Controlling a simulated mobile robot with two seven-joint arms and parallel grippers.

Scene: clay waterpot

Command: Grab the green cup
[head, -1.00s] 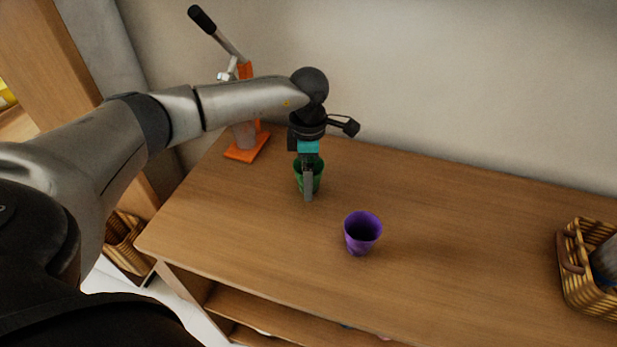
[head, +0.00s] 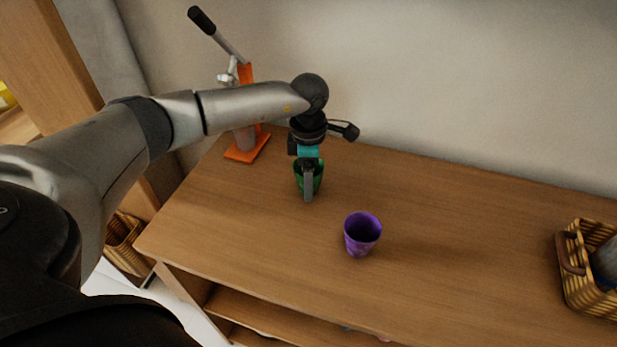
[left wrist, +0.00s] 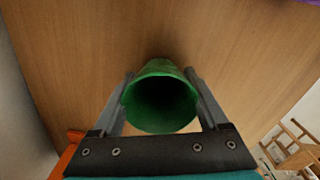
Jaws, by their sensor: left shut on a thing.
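The green cup (head: 318,179) is upright at the table's back left, partly hidden behind my left gripper (head: 308,185) in the head view. In the left wrist view the green cup (left wrist: 160,97) sits between the two fingers of my left gripper (left wrist: 162,90), its dark opening facing the camera. The fingers are shut on it, one on each side. The frames do not clearly show whether the cup touches the table. My right gripper is not in view.
A purple cup (head: 361,235) stands in front and to the right on the wooden table (head: 450,220). An orange-based lever press (head: 247,146) stands behind left. A wicker basket (head: 573,262) is at the right. The middle right of the table is clear.

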